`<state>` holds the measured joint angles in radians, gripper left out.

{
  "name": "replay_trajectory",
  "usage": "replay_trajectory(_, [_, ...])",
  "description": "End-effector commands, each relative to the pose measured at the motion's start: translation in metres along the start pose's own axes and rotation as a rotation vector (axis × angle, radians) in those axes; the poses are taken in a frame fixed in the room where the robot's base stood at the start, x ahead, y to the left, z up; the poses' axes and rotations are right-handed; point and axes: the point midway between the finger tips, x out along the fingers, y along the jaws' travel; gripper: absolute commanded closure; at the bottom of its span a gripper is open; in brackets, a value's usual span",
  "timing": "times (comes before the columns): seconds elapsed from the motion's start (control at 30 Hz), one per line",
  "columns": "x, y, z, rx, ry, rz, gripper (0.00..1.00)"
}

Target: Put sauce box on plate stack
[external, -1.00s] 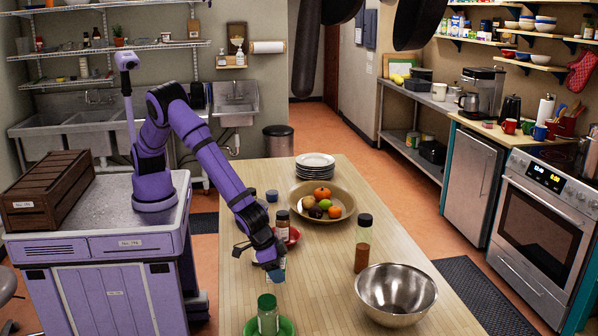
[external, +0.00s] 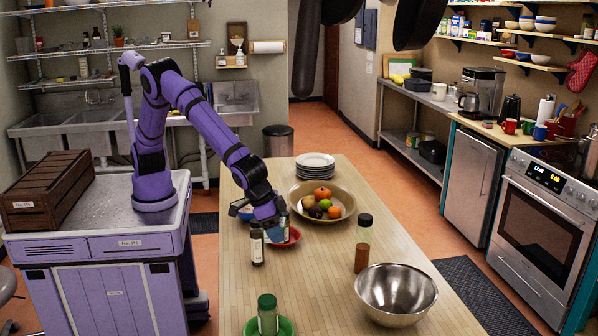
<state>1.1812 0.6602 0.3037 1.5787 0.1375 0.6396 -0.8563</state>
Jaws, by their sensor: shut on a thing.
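The plate stack (external: 315,167), several white plates, stands at the far end of the wooden table. My gripper (external: 269,218) points down over the table's left side, nearer the camera than the stack and to its left. It is shut on a small blue box (external: 275,235), which I take for the sauce box. Fingers and arm partly cover the box, and I cannot tell its exact height above the table. The held box is close beside a red dish (external: 293,236) and a dark bottle with a pale label (external: 257,246).
A wide bowl of fruit (external: 298,203) stands in front of the plate stack. A tall bottle with a dark cap (external: 362,245), a steel bowl (external: 396,293) and a green-capped bottle (external: 267,313) on a green plate stand nearer. The middle of the table is clear.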

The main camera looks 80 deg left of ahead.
Motion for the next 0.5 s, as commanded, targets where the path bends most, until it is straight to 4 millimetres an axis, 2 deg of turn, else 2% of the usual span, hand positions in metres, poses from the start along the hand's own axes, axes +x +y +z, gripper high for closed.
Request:
replay_trajectory(0.27, [0.011, -0.049, -0.030, -0.078, 0.000, -0.033, 0.65])
replay_trajectory(0.37, [0.017, -0.075, -0.043, -0.118, 0.001, -0.050, 0.65])
replay_trajectory(0.5, [0.026, -0.125, -0.066, -0.193, 0.001, -0.081, 0.65])
